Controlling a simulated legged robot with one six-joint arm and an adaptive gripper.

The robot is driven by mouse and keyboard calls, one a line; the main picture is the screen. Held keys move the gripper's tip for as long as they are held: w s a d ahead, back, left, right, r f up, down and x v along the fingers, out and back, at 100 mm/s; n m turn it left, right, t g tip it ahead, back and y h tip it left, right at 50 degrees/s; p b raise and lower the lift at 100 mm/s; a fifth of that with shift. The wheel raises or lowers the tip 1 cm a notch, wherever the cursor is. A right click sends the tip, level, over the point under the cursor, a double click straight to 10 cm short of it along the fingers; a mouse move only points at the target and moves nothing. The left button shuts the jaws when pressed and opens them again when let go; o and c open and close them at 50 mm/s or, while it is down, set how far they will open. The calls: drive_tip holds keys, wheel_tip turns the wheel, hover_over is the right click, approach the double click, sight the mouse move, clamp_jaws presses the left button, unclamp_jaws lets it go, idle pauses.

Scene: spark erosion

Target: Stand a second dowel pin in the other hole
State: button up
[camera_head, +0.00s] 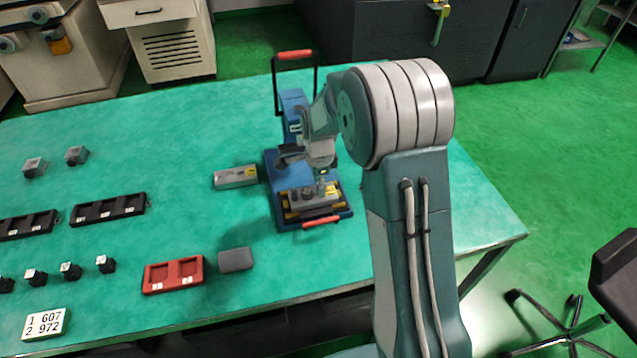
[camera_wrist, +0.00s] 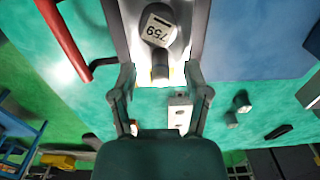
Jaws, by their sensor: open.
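A blue fixture (camera_head: 278,172) with red handles stands on the table. A grey metal block (camera_head: 312,203) sits at its front end, with small dark round parts on top. My gripper (camera_head: 322,176) is just above this block, pointing down. In the wrist view my gripper (camera_wrist: 160,70) has its two fingers apart, with no part clearly held between them. A grey round part marked 759 (camera_wrist: 158,28) lies beyond the fingertips. I cannot clearly make out a dowel pin or a free hole; my gripper and arm partly cover the block.
A red tray (camera_head: 173,291), a dark grey pad (camera_head: 235,260) and black trays (camera_head: 107,224) are further left. The table between them is clear.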

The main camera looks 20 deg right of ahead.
wheel_tip(320, 180, up, 12)
idle(0.6)
drive_tip(key=s+r+n+t, duration=0.3)
drive_tip(key=s+r+n, duration=0.5)
drive_tip(key=s+r, duration=0.3)
drive_tip(key=s+n+t, duration=0.2)
drive_tip(key=s+n, duration=0.8)
drive_tip(key=s, duration=0.6)
drive_tip(key=shift+s+f+t, duration=0.3)
drive_tip(key=shift+s, duration=0.05)
